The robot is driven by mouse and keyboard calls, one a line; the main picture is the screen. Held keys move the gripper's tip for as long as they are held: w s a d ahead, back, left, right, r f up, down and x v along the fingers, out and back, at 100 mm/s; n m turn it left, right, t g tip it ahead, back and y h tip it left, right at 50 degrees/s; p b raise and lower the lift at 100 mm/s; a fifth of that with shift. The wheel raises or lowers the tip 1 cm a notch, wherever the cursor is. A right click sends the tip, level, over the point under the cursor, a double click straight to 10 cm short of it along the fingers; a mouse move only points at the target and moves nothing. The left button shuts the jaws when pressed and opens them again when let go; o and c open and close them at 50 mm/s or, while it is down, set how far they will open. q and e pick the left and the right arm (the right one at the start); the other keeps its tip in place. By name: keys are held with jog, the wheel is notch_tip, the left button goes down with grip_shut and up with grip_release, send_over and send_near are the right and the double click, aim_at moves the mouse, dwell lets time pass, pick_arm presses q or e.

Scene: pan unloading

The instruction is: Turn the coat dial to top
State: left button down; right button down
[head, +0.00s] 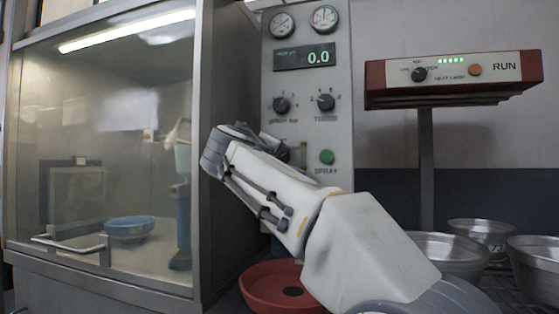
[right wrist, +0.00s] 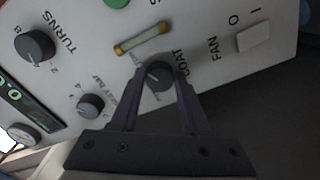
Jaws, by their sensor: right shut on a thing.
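The coat dial (right wrist: 158,76) is a dark round knob on the pale control panel, beside the printed word COAT. It shows in the right wrist view, between the two dark fingers of my right gripper (right wrist: 163,80), which is shut on it. The way its pointer faces is too dark and covered to tell. In the head view my right arm reaches up to the panel (head: 343,100) and hides the dial and the fingertips. My left gripper is not in view.
Close to the dial are the spray bar dial (right wrist: 90,106), the turns dial (right wrist: 35,46), a small yellow-ended glass tube (right wrist: 130,46) and the white fan switch (right wrist: 252,38). A glass booth (head: 90,150) stands left. Metal bowls (head: 483,231) and a red pan (head: 262,286) sit below.

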dwell(0.3)
jog(key=shift+c, duration=2)
grip_release()
jog(key=b+v, duration=0.1)
jog(key=v, duration=0.9)
jog(key=shift+s, duration=0.25)
